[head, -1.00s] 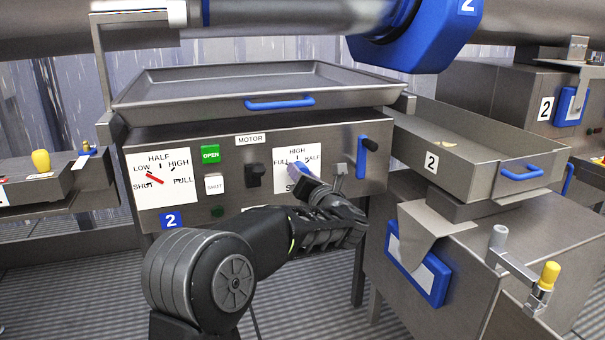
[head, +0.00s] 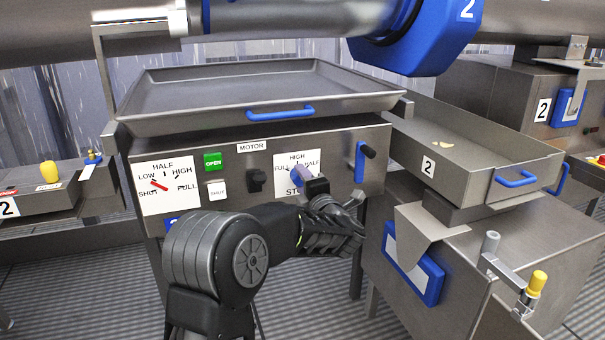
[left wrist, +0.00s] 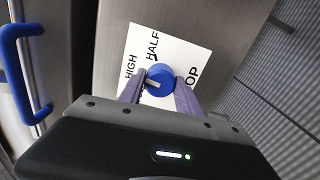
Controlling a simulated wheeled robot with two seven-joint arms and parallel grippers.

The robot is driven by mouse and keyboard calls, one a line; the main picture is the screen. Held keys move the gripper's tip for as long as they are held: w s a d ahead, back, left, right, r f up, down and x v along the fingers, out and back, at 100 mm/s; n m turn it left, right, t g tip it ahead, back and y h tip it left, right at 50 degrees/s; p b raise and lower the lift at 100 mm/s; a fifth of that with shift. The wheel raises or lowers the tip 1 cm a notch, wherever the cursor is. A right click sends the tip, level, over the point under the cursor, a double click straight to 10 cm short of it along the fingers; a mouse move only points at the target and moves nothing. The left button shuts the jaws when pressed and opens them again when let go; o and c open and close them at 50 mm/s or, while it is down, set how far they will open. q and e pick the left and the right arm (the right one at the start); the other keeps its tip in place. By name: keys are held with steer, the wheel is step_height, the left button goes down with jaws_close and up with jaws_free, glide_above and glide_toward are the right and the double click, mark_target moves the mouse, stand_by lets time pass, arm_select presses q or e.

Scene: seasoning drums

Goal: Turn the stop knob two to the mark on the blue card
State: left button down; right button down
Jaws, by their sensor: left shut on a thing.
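The stop knob two is a round blue knob (left wrist: 161,76) in front of a white dial card (left wrist: 176,42) with HIGH, HALF and part of STOP readable in the left wrist view. A pale line on the knob's face points to the lower left there. My left gripper (left wrist: 159,87) is shut on the knob, one lilac finger on each side. My right gripper is out of view.
Left of the dial are a black motor switch (head: 256,181), a green OPEN button (head: 212,161) and another dial with a red pointer (head: 160,185). A blue-handled lever (head: 360,163) is close on the right. A wide tray (head: 260,92) overhangs the panel.

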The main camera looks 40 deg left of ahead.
arm_select(q)
steer(key=m+p, duration=0.8)
steer(key=m, duration=0.2)
steer(key=shift+m, duration=0.3)
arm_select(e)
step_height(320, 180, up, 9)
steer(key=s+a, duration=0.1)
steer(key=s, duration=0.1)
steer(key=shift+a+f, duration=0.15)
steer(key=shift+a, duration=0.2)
arm_select(q)
steer(key=shift+f, duration=0.1)
steer(key=c, duration=0.9)
jaws_free()
steer(key=shift+o, duration=0.2)
steer(key=shift+d, duration=0.1)
